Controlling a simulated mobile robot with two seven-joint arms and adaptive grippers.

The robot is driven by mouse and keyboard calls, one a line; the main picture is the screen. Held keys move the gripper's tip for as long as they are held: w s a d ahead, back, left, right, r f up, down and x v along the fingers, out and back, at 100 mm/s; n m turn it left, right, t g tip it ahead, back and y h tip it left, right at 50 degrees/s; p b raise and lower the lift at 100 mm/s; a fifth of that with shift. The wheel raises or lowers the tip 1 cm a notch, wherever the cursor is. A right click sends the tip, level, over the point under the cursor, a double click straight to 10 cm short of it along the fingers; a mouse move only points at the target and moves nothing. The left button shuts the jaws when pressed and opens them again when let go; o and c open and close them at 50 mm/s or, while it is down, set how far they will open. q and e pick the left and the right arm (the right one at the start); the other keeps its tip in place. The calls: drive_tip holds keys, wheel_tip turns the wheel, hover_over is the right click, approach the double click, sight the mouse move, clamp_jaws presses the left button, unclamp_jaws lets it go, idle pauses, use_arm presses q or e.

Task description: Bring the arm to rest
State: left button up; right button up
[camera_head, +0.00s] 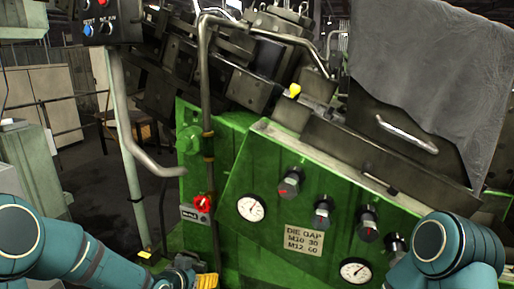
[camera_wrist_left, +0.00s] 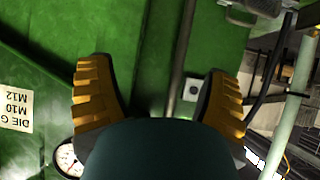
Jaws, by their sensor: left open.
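My left gripper (camera_head: 192,279) is at the bottom of the head view, low in front of the green machine (camera_head: 240,220), with one yellow finger pad showing. In the left wrist view my left gripper (camera_wrist_left: 157,75) is open. Its two ridged yellow fingers are wide apart with nothing between them, and green machine surface shows beyond. My left arm (camera_head: 70,250) comes in from the lower left. Part of my right arm (camera_head: 450,248) shows at the lower right; its gripper is out of view.
A red rotary switch (camera_head: 202,203) on a grey box sits above my left gripper. Dial gauges (camera_head: 251,208), black knobs (camera_head: 290,183) and a "DIE GAP" label (camera_head: 303,240) are on the panel. A grey pipe (camera_head: 206,100) runs upright; a bent handrail (camera_head: 125,130) stands left.

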use_arm(q)
drive_tip(key=s+d+f+n+g, duration=0.3)
drive_tip(key=s+f, duration=0.5)
drive_tip(key=s, duration=0.4)
drive_tip(key=s+d+f+n+g, duration=0.2)
drive_tip(key=s+f+g, duration=0.3)
drive_tip(key=s+f, duration=0.4)
drive_tip(key=s+d, duration=0.1)
drive_tip(key=s, duration=0.2)
drive_tip(key=shift+s+d+f+n+y, duration=0.25)
drive_tip(key=shift+d+f+n+y, duration=0.05)
drive_tip(key=shift+d+n, duration=0.1)
